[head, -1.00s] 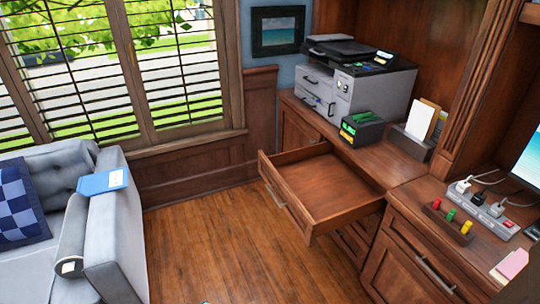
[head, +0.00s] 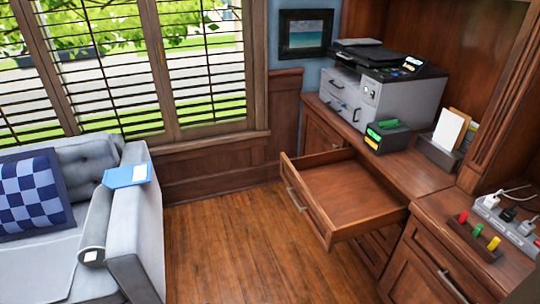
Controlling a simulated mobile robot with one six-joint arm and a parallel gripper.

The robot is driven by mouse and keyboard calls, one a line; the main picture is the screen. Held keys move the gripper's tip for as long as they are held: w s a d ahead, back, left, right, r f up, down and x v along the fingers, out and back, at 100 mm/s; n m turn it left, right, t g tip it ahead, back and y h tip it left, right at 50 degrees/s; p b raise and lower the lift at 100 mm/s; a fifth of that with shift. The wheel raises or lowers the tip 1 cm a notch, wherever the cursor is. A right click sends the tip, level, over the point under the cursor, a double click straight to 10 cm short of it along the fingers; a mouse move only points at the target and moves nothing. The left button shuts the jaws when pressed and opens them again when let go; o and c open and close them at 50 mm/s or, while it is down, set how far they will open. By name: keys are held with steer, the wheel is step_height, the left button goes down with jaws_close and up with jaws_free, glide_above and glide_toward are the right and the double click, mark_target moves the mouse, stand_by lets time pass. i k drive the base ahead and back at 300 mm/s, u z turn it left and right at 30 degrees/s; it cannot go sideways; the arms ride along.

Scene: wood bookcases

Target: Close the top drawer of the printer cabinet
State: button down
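The top drawer (head: 345,196) of the wooden printer cabinet (head: 425,178) is pulled far out into the room. It looks empty, and its front with a metal bar handle (head: 297,200) faces left toward the window side. The printer (head: 385,88) stands on the cabinet top behind the drawer. Lower drawer fronts show partly beneath the open drawer. My gripper is not in the head view.
A grey sofa (head: 140,215) with a checked pillow (head: 32,195) and a blue folder (head: 127,175) stands at the left. The wood floor (head: 235,250) between sofa and drawer is clear. A power strip (head: 507,225) and colored pegs on a wooden block (head: 474,238) lie on the right counter.

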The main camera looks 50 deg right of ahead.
mark_target(343, 197)
steer(key=i, duration=0.85)
steer(key=z, duration=0.05)
